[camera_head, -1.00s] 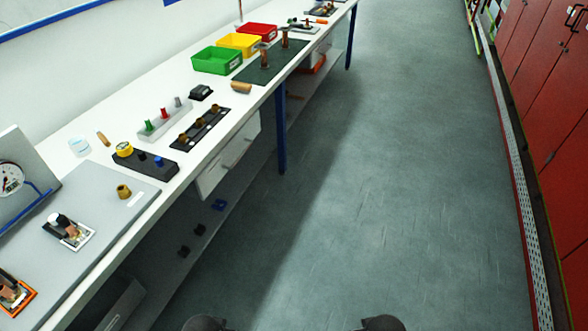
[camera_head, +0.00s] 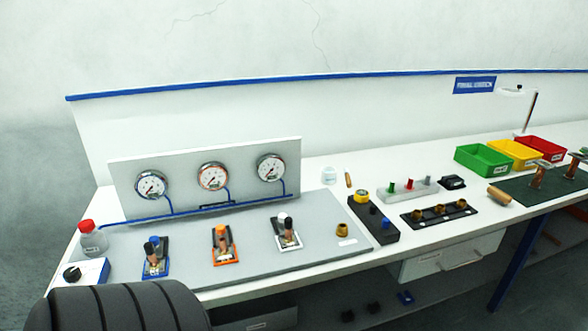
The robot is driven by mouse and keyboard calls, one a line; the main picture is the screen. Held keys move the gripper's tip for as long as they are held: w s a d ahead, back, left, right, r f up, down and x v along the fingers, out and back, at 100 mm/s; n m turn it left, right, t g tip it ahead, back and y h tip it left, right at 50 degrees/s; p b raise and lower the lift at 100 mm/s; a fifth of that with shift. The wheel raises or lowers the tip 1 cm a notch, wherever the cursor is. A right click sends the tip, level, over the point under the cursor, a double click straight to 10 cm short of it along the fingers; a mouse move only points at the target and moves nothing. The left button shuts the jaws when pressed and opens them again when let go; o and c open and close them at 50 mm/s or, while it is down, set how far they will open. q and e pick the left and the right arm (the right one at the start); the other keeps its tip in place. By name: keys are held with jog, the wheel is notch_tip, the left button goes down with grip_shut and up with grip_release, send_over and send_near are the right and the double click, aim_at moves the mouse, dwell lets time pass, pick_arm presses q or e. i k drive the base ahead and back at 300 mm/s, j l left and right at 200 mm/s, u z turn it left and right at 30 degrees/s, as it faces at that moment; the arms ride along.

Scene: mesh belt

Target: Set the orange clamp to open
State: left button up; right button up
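The orange clamp (camera_head: 223,245) stands on the grey board (camera_head: 318,216) on the bench, between a blue clamp (camera_head: 155,257) on its left and a white clamp (camera_head: 285,232) on its right. It has an orange base and an orange-and-copper upper part; whether it is open or closed is too small to tell. A gauge panel (camera_head: 125,185) with three dials stands behind the clamps. A dark ribbed part of my own body covers the lower left corner. Neither of my grippers is in view.
A bottle with a red cap (camera_head: 93,237) and a box with a black knob (camera_head: 86,272) are at the bench's left end. A black block (camera_head: 373,220), brass fittings on a dark rack (camera_head: 440,214) and coloured bins (camera_head: 483,160) stand to the right. Floor shows below the bench.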

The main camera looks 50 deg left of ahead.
aim_at(222, 230)
jog(key=u, duration=2.1)
jog(key=i+l+u, duration=0.15)
jog(key=i+l, duration=0.1)
jog(key=l, duration=0.05)
